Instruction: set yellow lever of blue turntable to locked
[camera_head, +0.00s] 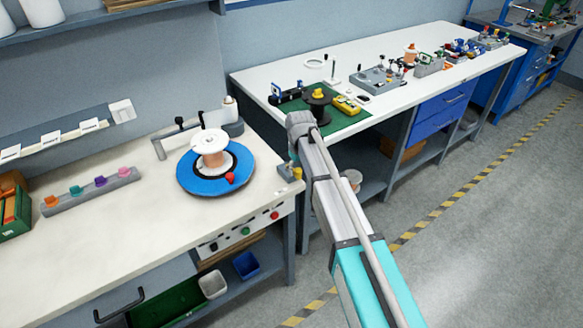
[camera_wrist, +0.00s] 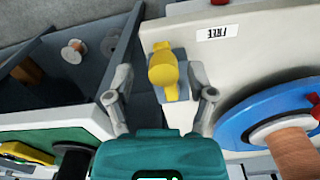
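The blue turntable (camera_head: 188,180) lies flat on the near white bench, with a white and copper spool on it and a red knob at its rim. It also shows at the right of the wrist view (camera_wrist: 235,128). The yellow lever (camera_wrist: 163,70) sits on a small grey-blue block at the bench corner. In the head view the lever (camera_head: 297,173) is small and partly hidden by my arm. My gripper (camera_wrist: 164,88) is open, its two fingers on either side of the lever in the picture. I see no clear contact.
A white label (camera_wrist: 213,33), upside down and seeming to read "FREE", is near the lever. A grey tension arm (camera_head: 180,130) stands behind the turntable. The second bench (camera_head: 350,70) holds several devices and a green mat (camera_head: 345,118). A gap separates the benches.

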